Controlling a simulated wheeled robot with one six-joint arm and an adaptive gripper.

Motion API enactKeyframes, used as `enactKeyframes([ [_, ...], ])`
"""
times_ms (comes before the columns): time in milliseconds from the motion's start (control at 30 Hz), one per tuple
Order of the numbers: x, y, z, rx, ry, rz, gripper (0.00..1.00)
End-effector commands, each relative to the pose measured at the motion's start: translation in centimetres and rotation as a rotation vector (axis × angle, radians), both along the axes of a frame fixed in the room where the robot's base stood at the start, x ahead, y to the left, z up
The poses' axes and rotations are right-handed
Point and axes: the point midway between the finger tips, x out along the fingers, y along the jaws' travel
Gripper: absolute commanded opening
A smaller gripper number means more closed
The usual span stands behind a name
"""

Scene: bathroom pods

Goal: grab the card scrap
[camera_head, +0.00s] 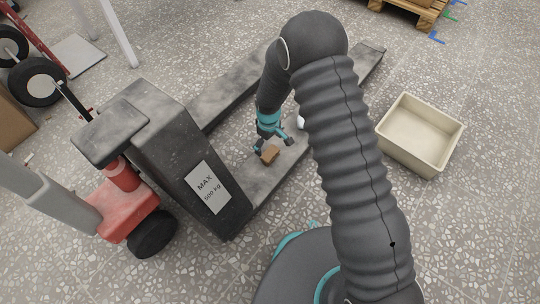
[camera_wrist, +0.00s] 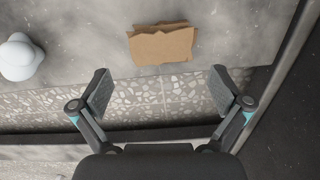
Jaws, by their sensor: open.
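The card scrap (camera_wrist: 163,46) is a small brown piece with torn edges. It lies flat on the grey fork of a pallet truck, at the top middle of the wrist view. In the head view the card scrap (camera_head: 270,154) shows just below my gripper (camera_head: 272,146). In the wrist view my gripper (camera_wrist: 160,95) is open and empty, its two pads spread wide. The scrap lies beyond the fingertips, between their lines, and is not touched in that view.
The pallet truck (camera_head: 165,140) has a dark upright block beside the scrap. A white rounded object (camera_wrist: 18,58) sits on the same fork to the left in the wrist view. A cream bin (camera_head: 421,134) stands on the speckled floor at right.

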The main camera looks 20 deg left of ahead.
Motion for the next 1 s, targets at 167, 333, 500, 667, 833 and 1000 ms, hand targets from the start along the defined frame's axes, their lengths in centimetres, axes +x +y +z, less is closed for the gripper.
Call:
enactKeyframes([
  [167,-0.1,-0.1,-0.7,0.001,0.000,0.000,1.00],
  [333,-0.5,-0.5,-2.7,-0.001,0.002,-0.001,1.00],
  [500,-0.6,-0.6,-5.0,0.000,0.000,0.000,1.00],
  [667,-0.6,-0.6,-5.5,0.001,-0.002,0.000,1.00],
  [833,-0.6,-0.6,-5.4,0.000,-0.001,0.000,0.90],
  [1000,-0.6,-0.6,-5.4,0.001,0.000,0.000,0.58],
])
